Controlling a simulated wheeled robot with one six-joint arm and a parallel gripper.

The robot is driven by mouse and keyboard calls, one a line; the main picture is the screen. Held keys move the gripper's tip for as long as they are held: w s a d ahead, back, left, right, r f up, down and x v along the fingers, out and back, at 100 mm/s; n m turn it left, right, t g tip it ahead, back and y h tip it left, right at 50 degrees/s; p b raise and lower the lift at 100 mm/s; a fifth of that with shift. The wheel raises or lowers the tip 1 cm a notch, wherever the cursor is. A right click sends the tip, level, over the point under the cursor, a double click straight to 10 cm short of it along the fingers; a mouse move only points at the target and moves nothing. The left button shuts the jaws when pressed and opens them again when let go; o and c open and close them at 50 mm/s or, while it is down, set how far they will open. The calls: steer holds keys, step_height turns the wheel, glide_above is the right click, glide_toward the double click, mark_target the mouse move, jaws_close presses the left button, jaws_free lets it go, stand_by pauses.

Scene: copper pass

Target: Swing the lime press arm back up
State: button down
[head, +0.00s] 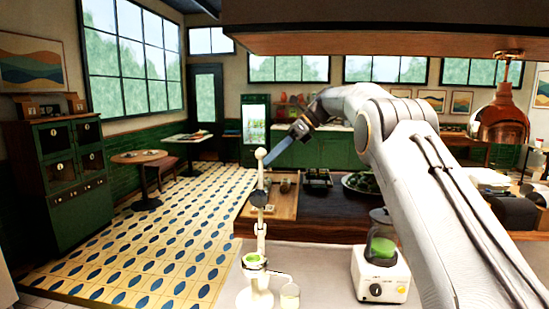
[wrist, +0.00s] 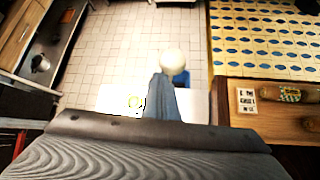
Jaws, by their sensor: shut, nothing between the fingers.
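The white lime press (head: 256,297) stands on the pale counter at the lower middle of the head view, with green lime (head: 253,260) in its cup. Its arm points up, close to vertical, with a round white knob (head: 260,153) at the top. The knob also shows in the wrist view (wrist: 173,62), right by the fingertips. My gripper (head: 269,168) is shut and empty, its blue-grey fingers (wrist: 161,98) slanting down beside the knob. I cannot tell whether they touch it. My fingers hide part of the press in the wrist view.
A small glass (head: 290,296) stands right of the press base. A white blender (head: 381,275) with green contents is farther right under my arm. A wooden board (head: 283,196) with items lies behind the press. A copper lamp (head: 499,122) hangs at right. Open tiled floor lies left.

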steer(key=shift+a, duration=0.1)
steer(key=b, duration=0.1)
glide_toward(257, 156)
steer(key=d+f, duration=0.1)
steer(key=d, duration=0.2)
steer(key=s+a+r+m+t+y+b, duration=0.3)
steer(key=s+a+m+y+b, duration=0.2)
steer(key=m+y+b, duration=0.25)
steer(key=s+d+f+m+t+h+b, duration=0.1)
steer(key=s+d+f+m+t+b, duration=0.2)
steer(key=s+f+m+t, duration=0.3)
steer(key=s+d+f+m+t+h+b, duration=0.2)
steer(key=s+f+m+t+b, duration=0.25)
steer(key=m, duration=0.45)
steer(key=shift+w+a+r+p, duration=0.15)
steer(key=shift+w+a+p, duration=0.85)
steer(key=shift+w, duration=0.95)
steer(key=shift+w+a+r+p, duration=0.15)
steer(key=shift+w+a+p, duration=0.9)
steer(key=shift+w, duration=0.95)
steer(key=shift+w+a+r+p, duration=0.15)
steer(key=shift+w+a+p, duration=0.55)
steer(key=shift+w+a, duration=0.95)
